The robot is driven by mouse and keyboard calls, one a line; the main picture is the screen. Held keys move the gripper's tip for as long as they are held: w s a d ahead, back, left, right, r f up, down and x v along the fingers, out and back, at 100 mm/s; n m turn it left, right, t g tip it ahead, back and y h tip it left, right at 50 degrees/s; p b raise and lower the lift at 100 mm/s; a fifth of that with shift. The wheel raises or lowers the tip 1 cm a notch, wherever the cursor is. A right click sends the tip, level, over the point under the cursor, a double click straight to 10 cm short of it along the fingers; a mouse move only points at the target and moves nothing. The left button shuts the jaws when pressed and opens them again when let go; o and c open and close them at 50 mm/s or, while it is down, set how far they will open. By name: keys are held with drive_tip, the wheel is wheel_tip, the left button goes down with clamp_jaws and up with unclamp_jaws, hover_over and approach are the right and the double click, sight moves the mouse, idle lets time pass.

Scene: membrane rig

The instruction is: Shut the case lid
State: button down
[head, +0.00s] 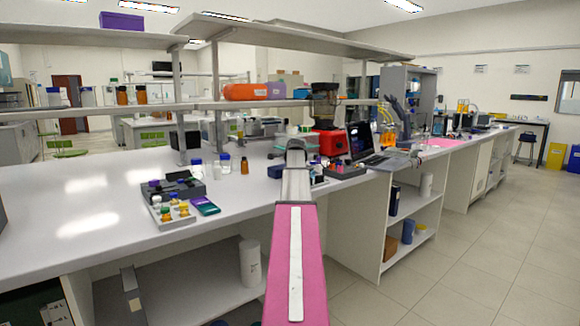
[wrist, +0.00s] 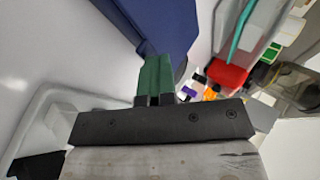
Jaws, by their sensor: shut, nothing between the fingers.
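In the head view a low dark grey case (head: 178,188) sits on the bench at left, among small bottles. Its lid is too small to make out clearly. My gripper is hidden behind my arm in the head view, where the arm reaches over the bench. In the wrist view my gripper (wrist: 157,60) shows green fingers, pressed together with nothing between them. A large dark blue body (wrist: 150,22) lies right by the fingertips; I cannot tell whether they touch it, or whether it belongs to the case.
A light tray with capped bottles (head: 170,216) and a purple-teal box (head: 205,205) stand by the case. A red device (head: 331,142) and a laptop (head: 362,142) stand right of my arm. The bench's left front (head: 60,220) is clear. Shelves (head: 90,40) overhang the bench.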

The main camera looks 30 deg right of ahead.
drive_tip(key=shift+w+f, duration=0.2)
drive_tip(key=shift+w, duration=0.6)
drive_tip(key=shift+r, duration=0.15)
drive_tip(key=r, duration=0.4)
drive_tip(key=shift+s+r, duration=0.15)
drive_tip(key=shift+s, duration=0.05)
drive_tip(key=s+f+v, duration=0.1)
drive_tip(key=v, duration=0.9)
